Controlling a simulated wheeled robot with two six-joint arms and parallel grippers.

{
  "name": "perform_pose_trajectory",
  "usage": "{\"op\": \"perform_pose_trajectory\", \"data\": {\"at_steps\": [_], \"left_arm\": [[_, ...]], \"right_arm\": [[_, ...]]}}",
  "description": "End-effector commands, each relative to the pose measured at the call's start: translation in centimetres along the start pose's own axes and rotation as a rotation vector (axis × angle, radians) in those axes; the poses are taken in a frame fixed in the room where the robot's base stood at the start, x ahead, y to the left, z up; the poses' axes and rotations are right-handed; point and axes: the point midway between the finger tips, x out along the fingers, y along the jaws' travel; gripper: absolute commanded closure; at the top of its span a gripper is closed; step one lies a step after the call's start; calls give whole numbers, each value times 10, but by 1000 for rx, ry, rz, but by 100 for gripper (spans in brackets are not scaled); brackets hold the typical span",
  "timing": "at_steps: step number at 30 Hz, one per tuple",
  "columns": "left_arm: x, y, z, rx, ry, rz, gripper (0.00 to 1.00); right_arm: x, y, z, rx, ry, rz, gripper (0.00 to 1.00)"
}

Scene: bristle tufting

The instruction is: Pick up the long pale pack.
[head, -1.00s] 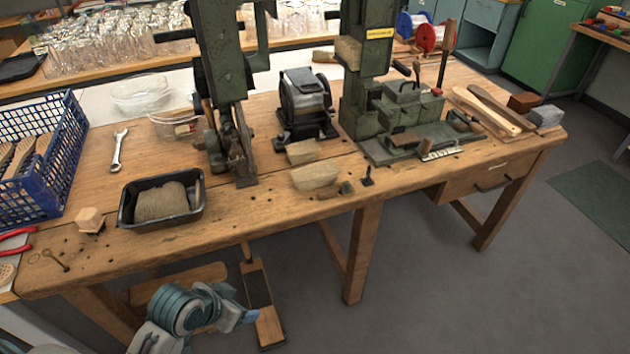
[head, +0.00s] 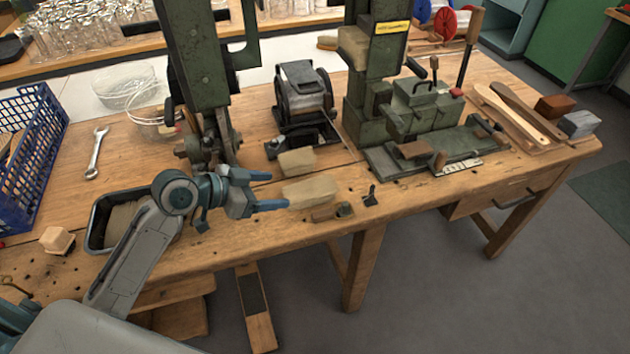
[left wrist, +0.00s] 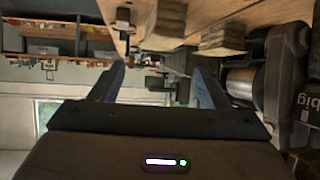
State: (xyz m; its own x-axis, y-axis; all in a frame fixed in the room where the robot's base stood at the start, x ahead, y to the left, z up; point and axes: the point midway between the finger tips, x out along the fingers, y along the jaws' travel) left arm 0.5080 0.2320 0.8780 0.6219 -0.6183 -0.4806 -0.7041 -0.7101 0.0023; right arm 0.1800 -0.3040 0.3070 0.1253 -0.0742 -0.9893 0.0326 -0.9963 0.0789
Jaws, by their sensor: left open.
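The long pale pack (head: 312,191) lies on the wooden bench, in front of a shorter pale pack (head: 297,161). My left gripper (head: 279,190) is open and empty, its fingers pointing right toward the long pack's left end. In the head view the nearer fingertip overlaps that end; I see no grip on it. The left wrist view looks upside down: the long pack (left wrist: 165,24) and the shorter pack (left wrist: 222,38) show at the top, outside the space between the fingers (left wrist: 158,85). My right gripper is not in view.
A small wooden block with a dark end (head: 330,211) lies just in front of the long pack. A grinder (head: 304,100) and green machines (head: 420,115) stand behind and to the right. A black tray (head: 97,232) is partly hidden under my left arm. The bench's front edge is close.

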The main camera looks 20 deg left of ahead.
Motion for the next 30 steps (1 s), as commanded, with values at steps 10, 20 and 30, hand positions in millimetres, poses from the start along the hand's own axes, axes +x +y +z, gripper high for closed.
{"op": "perform_pose_trajectory", "data": {"at_steps": [10, 20, 30], "left_arm": [[39, 0, -1, -5, 3, 0, 31], [57, 0, -1, -4, 0, 1, 31], [99, -3, 0, -5, 0, 1, 31]], "right_arm": [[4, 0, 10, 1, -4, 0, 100], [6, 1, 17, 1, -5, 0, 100], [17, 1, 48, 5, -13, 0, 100]]}}
